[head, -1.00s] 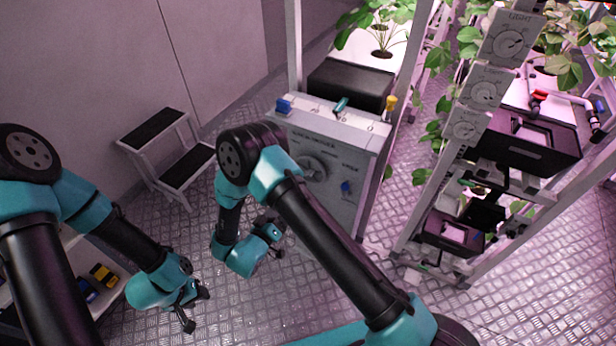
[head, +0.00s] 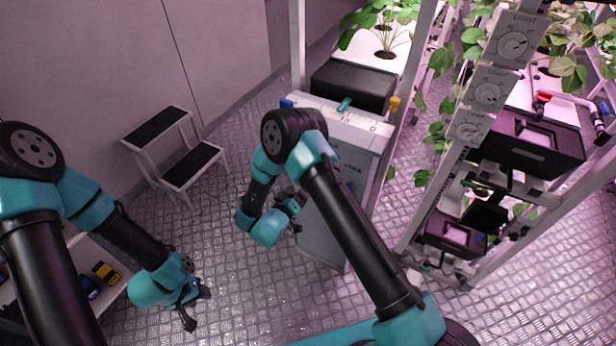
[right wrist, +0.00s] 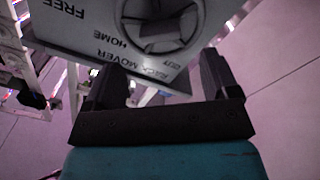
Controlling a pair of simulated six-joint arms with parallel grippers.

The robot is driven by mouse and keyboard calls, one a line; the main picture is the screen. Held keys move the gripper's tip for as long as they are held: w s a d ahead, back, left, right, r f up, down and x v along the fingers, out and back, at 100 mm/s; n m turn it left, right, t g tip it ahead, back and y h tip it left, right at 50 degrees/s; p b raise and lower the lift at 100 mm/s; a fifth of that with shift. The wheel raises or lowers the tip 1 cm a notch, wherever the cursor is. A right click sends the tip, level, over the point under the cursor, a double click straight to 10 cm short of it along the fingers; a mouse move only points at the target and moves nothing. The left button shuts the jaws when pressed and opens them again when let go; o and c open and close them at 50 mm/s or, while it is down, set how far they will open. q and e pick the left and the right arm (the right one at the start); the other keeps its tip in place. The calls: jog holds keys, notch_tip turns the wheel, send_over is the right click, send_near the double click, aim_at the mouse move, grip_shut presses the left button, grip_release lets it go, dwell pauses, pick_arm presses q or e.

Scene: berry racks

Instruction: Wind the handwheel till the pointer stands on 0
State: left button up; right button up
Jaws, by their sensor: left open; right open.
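The handwheel is a round grey wheel (right wrist: 160,28) on the front panel of a grey cabinet (head: 322,245). In the head view my right arm hides it. The right wrist view shows it upside down, near the words HOME and FREE. My right gripper (right wrist: 160,85) is open and empty; its two dark fingers point towards the panel just short of the wheel, with no contact visible. On the cabinet's top, a teal pointer (head: 345,104) stands over a marked strip; its reading is too small to tell. My left gripper (head: 196,308) is open and empty, low at the left.
A two-step stool (head: 175,160) stands left of the cabinet. A black box (head: 352,87) sits behind the cabinet top, with a yellow piece (head: 393,104) beside it. Plant racks with dials (head: 487,92) stand at the right. The floor between stool and cabinet is clear.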

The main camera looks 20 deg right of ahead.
jog(key=x, duration=0.7)
jog(key=shift+w+d, duration=0.1)
jog(key=shift+w, duration=0.05)
jog(key=c, duration=0.9)
